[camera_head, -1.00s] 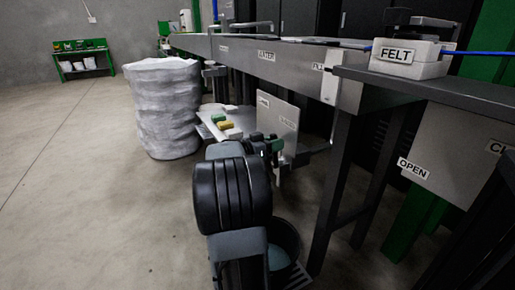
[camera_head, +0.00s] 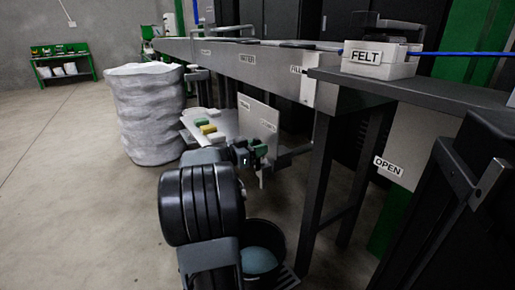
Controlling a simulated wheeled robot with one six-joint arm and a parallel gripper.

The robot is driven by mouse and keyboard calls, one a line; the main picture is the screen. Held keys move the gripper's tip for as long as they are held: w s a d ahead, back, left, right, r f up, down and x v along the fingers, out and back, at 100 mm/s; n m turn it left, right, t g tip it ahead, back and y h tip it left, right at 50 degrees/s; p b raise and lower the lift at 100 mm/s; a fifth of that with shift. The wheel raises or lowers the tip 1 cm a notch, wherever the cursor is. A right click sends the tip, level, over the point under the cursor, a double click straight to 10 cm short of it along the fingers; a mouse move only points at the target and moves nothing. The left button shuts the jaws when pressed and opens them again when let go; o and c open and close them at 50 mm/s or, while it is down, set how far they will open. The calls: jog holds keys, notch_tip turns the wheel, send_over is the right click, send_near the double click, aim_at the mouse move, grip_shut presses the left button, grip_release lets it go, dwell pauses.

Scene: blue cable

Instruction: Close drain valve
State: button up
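A small upright grey panel (camera_head: 258,118) with two small labels hangs under the long bench; the labels are too small to read surely. My gripper (camera_head: 249,153) is at the end of my dark arm, just in front of this panel's lower edge. Green and dark parts there overlap, so I cannot tell the fingers from a valve handle, or whether they touch. A dark bucket (camera_head: 281,236) with blue liquid stands on the floor below, partly behind my arm. No drain valve shows clearly.
A tray (camera_head: 190,119) with green and yellow blocks is left of the panel. A tall wrapped grey stack (camera_head: 150,115) stands further left. The bench leg (camera_head: 318,185) is close on the right. An OPEN label (camera_head: 388,167) marks another panel. Floor at left is clear.

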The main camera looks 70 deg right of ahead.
jog(key=o, duration=0.4)
jog(key=p+v, duration=0.3)
jog(key=v, duration=1)
jog(key=shift+w+a, duration=0.2)
jog(key=shift+a, duration=0.15)
